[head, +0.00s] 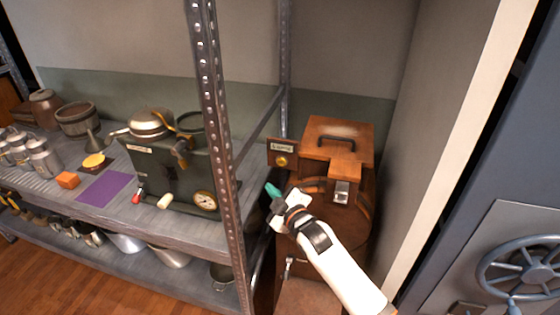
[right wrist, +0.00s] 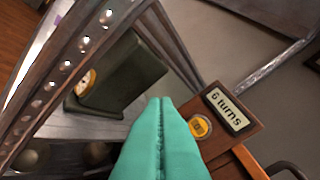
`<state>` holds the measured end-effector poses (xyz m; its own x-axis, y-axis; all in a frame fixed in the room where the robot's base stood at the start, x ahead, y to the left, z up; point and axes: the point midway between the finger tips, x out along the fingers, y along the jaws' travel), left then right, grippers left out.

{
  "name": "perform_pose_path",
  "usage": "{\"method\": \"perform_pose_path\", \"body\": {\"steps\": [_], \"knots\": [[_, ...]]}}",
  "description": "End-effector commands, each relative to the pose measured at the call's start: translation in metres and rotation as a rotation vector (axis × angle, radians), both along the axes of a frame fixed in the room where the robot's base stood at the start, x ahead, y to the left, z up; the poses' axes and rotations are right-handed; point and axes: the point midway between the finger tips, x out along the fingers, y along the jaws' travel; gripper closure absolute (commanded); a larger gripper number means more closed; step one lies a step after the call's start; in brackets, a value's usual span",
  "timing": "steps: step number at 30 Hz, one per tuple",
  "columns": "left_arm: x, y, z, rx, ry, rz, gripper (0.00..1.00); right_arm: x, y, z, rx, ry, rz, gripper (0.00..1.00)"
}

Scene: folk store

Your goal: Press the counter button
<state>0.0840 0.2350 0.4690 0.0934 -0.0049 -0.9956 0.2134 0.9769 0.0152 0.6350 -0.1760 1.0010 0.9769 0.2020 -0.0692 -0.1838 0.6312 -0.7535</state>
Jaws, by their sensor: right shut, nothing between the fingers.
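The counter button (head: 281,160) is a small round brass-coloured button on a wooden panel at the left of a brown wooden box. It also shows in the right wrist view (right wrist: 199,127), beside a label (right wrist: 228,108) reading "6 turns". My right gripper (head: 272,189) has green fingers that are shut and empty. In the head view its tips are just below and left of the button. In the right wrist view the fingertips (right wrist: 160,101) are left of the button, which is uncovered. I see no contact, but the depth gap is unclear. My left gripper is not in view.
A metal shelf post (head: 215,130) stands left of my right gripper. The shelf holds a dark green machine (head: 170,170), a purple mat (head: 105,189) and several pots. The wooden box (head: 338,150) has a handle on top. A blue-grey door with a handwheel (head: 520,268) is at right.

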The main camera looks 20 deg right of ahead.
Motion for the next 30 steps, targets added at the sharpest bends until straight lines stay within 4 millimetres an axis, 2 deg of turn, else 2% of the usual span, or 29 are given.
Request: {"method": "perform_pose_path", "body": {"steps": [7,19,24,30], "knots": [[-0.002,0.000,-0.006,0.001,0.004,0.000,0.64,0.006,-0.004,-0.002,-0.002,0.000,0.000,1.00],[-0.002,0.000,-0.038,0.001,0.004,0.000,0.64,0.051,-0.035,-0.004,-0.002,-0.001,-0.001,1.00],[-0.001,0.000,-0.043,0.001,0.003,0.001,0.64,0.065,-0.044,-0.002,-0.001,0.001,0.001,1.00],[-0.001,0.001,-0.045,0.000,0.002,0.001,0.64,0.072,-0.050,-0.001,0.000,0.002,-0.001,1.00]]}}
